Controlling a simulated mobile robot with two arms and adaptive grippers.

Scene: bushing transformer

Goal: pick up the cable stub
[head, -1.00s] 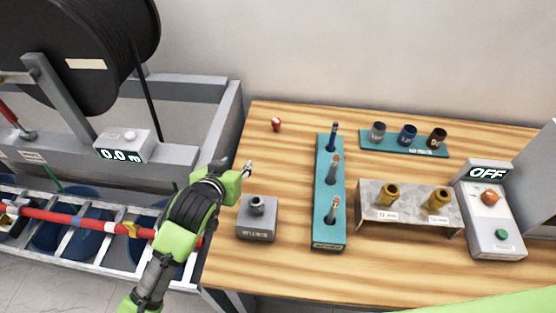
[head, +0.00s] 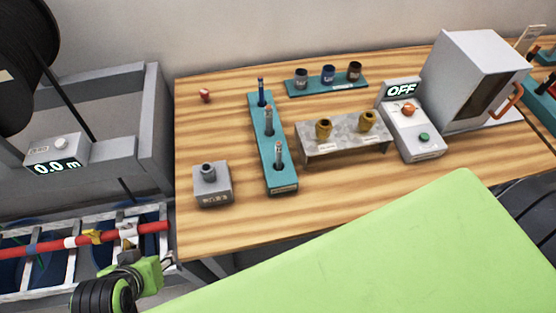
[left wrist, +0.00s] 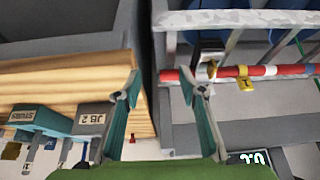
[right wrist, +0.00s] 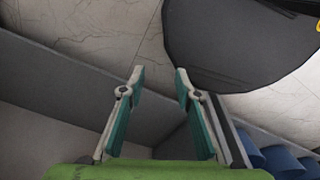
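A teal rack (head: 282,183) on the wooden table holds three upright stubs: a dark blue one (head: 261,92) at the back, a grey one (head: 268,122) in the middle and another grey one (head: 279,155) at the front. I cannot tell which is the cable stub. The rack's labelled end (left wrist: 38,118) shows in the left wrist view. My left gripper (head: 170,260) is off the table's front left corner, apart from the rack; its fingers (left wrist: 160,88) are open and empty. My right gripper (right wrist: 160,75) is open and empty over the floor, its fingers out of the head view.
A red cable (head: 60,244) lies across a ladder-like tray left of the table. A grey block (head: 212,188), a metal stand (head: 345,131) with two brass pieces, a switch box (head: 412,135) and a white cabinet (head: 478,80) stand around the rack. A small red item (head: 205,95) lies behind.

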